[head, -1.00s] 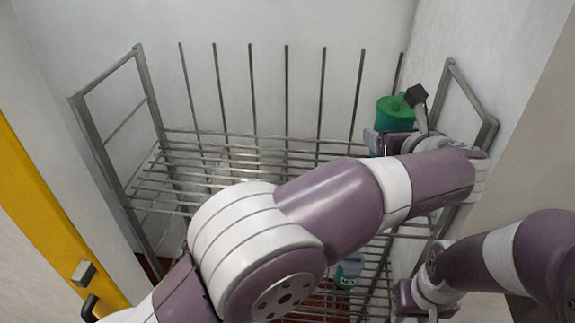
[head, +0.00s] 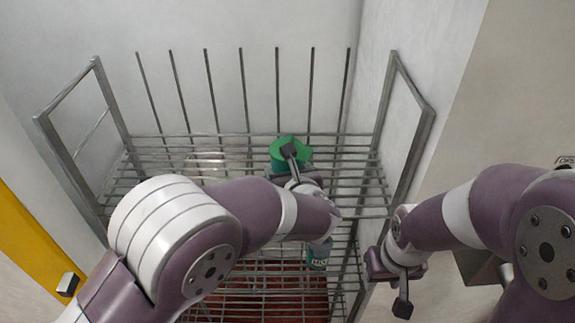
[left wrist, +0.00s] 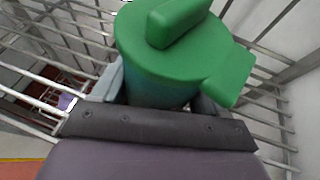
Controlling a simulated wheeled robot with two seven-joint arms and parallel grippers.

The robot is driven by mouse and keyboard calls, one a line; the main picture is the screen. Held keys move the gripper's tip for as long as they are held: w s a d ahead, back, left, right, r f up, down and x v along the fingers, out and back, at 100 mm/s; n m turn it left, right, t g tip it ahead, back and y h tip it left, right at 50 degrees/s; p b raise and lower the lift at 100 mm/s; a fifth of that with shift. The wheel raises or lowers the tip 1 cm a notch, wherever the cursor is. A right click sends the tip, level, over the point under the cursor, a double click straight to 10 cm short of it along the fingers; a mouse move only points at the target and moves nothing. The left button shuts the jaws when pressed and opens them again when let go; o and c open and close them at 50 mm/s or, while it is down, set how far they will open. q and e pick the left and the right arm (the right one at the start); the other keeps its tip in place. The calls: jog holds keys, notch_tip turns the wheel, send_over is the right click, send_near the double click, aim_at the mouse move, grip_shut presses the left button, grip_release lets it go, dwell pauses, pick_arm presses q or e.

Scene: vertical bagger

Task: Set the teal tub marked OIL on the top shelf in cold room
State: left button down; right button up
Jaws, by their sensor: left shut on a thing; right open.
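A teal tub with a green lid (head: 289,152) is at the top wire shelf (head: 350,185), right of its middle. My left gripper (head: 296,180) is shut on the tub. In the left wrist view the tub (left wrist: 165,75) stands between the two fingers, with its green lid towards the camera. No mark on it can be read. I cannot tell whether its base touches the shelf wires. My right gripper (head: 385,268) is open and empty, right of the rack and lower than the top shelf.
A pale, clear object (head: 205,160) sits on the top shelf left of the tub. A teal container with a white label (head: 319,256) is on a lower level, partly behind my left arm. Metal end frames bound the rack. A yellow door edge (head: 25,235) stands at left.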

pick_arm(q)
jog(key=shift+w, duration=0.2)
jog(key=shift+a+f+b, duration=0.1)
jog(key=shift+f+b, duration=0.15)
jog(key=shift+b, duration=0.1)
grip_release()
jog(key=shift+s+r, duration=0.1)
jog(key=shift+s, duration=0.05)
jog(key=shift+r+p, duration=0.15)
jog(key=shift+p, duration=0.15)
jog(key=shift+s, duration=0.15)
jog(key=b+v, duration=0.4)
jog(key=v, duration=0.7)
jog(key=shift+s+d+r, duration=0.2)
jog(key=shift+s, duration=0.05)
